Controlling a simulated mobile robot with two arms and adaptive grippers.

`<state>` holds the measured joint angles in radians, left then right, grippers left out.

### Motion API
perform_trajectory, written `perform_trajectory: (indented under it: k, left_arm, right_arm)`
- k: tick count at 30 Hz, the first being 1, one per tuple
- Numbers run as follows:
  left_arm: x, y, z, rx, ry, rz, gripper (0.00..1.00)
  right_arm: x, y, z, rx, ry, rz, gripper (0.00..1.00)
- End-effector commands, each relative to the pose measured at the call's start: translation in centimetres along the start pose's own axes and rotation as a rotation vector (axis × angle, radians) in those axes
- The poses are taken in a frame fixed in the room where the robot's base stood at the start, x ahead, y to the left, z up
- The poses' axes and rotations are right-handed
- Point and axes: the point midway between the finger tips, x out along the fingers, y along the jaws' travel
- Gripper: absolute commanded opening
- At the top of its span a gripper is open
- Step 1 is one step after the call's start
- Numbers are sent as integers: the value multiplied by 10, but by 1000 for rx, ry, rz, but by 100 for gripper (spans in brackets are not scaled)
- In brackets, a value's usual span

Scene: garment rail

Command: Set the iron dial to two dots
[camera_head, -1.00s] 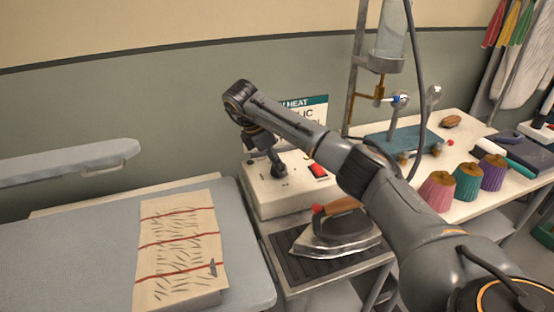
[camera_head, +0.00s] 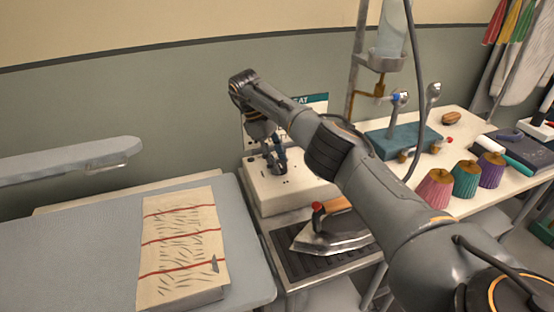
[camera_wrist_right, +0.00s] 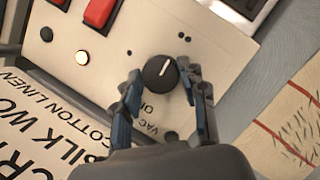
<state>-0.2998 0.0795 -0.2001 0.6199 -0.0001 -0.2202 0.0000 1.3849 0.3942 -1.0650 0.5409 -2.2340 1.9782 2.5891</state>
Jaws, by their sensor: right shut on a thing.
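The iron dial (camera_wrist_right: 160,72) is a round black knob with a white pointer line, on the cream control box (camera_head: 262,199). The pointer slants up and slightly right in the wrist view, roughly toward small dark dots (camera_wrist_right: 184,37). I cannot tell whether it lines up exactly. The iron (camera_head: 330,238) rests on a dark ribbed mat. My left gripper is not in view.
A red switch (camera_wrist_right: 100,12) and a lit round lamp (camera_wrist_right: 82,58) sit on the same panel. A padded board (camera_head: 90,250) with a patterned cloth (camera_head: 180,235) is at left. Thread cones (camera_head: 465,180) stand on the right table.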

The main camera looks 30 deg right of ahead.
Motion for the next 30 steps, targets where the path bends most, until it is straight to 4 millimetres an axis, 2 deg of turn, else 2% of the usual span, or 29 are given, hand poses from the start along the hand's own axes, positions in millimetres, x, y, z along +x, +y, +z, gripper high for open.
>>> perform_trajectory:
  k: [18,19,22,30]
  left_arm:
    - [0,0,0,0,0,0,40]
    - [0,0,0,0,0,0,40]
    - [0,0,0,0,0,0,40]
    - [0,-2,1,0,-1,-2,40]
  right_arm:
    - [0,0,-1,39,2,-17,11]
    - [0,0,-1,38,2,-17,46]
    - [0,0,-1,38,2,-17,66]
    - [0,0,0,38,1,-16,66]
